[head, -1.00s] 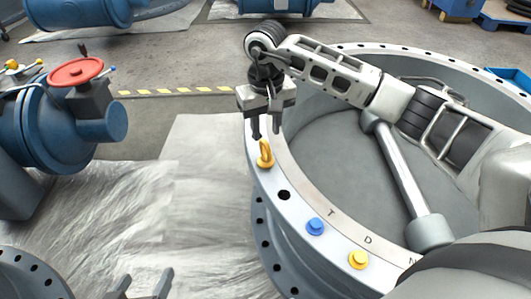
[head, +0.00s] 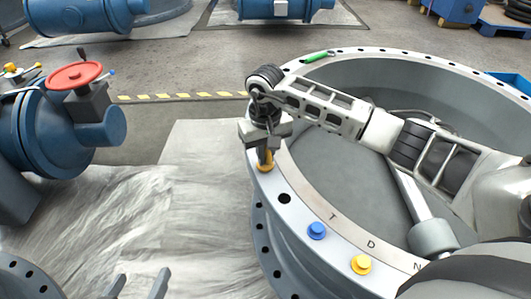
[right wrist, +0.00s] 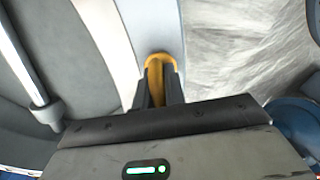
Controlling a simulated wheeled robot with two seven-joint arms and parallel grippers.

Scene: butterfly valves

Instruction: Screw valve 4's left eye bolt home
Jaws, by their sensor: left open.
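A yellow eye bolt (head: 264,166) stands on the pale rim (head: 297,211) of the large round valve body, at its left. It also shows in the right wrist view (right wrist: 159,62). My right gripper (head: 264,158) points down over it. In the right wrist view its two fingers (right wrist: 159,90) are close together, with the bolt's yellow metal filling the gap between them. They hide the bolt's lower part and its seat. My left gripper (head: 139,287) is at the bottom edge of the head view, fingers apart and empty. No valve number is readable.
A blue plug (head: 317,231) and a yellow plug (head: 361,264) sit on the rim nearer me. A green object (head: 317,57) lies on the far rim. A blue valve with a red handwheel (head: 76,75) stands at left. Floor sheeting (head: 190,200) lies between.

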